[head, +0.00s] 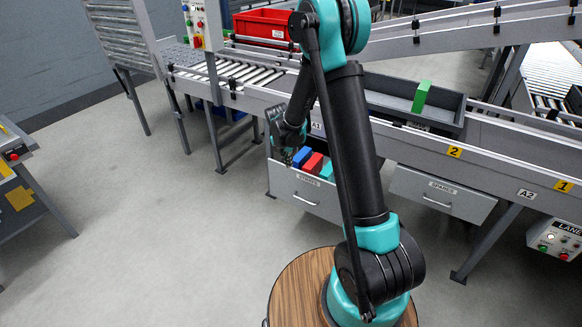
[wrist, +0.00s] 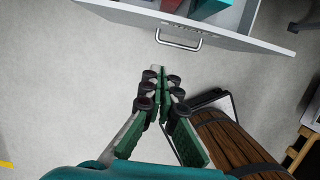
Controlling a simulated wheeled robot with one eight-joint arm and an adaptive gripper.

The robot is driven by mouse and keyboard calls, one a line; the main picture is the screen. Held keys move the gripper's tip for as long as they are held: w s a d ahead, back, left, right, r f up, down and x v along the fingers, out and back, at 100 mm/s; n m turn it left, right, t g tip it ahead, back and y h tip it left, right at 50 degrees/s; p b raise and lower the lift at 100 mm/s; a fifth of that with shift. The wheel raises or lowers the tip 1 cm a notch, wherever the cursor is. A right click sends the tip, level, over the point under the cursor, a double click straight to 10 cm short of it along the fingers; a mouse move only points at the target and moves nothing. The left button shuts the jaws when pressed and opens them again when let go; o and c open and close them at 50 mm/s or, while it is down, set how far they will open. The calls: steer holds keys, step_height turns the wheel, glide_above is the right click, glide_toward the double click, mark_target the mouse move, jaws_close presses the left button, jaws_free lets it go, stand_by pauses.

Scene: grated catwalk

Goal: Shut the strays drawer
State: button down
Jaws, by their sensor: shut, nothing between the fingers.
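The open drawer (head: 305,193) is grey and hangs under the conveyor frame, pulled out toward me. Its front label is too small to read surely. Blue, red and teal blocks (head: 314,163) lie inside it. In the wrist view its front (wrist: 225,32) crosses the top, with the metal handle (wrist: 179,43) at its middle. My gripper (head: 287,153) is shut and empty, near the drawer's left front corner in the head view. In the wrist view my gripper's fingertips (wrist: 156,73) point toward the handle, with a gap in the picture; no contact shows.
A second drawer (head: 440,194) to the right is shut. A grey tray (head: 385,100) with a green block (head: 421,97) sits on the conveyor above. A red crate (head: 264,24) stands behind. Table legs stand left of the open drawer. The floor (head: 170,230) in front is clear.

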mark_target(296, 170)
steer(key=shift+w+d+f, duration=0.6)
steer(key=shift+w+f, duration=0.25)
steer(key=shift+f, duration=0.6)
steer(key=shift+w+d+f, duration=0.65)
steer(key=shift+w+f, duration=0.2)
steer(key=shift+f, duration=0.6)
steer(key=shift+w+d+f, duration=0.6)
steer(key=shift+w+f, duration=0.25)
steer(key=shift+f, duration=0.6)
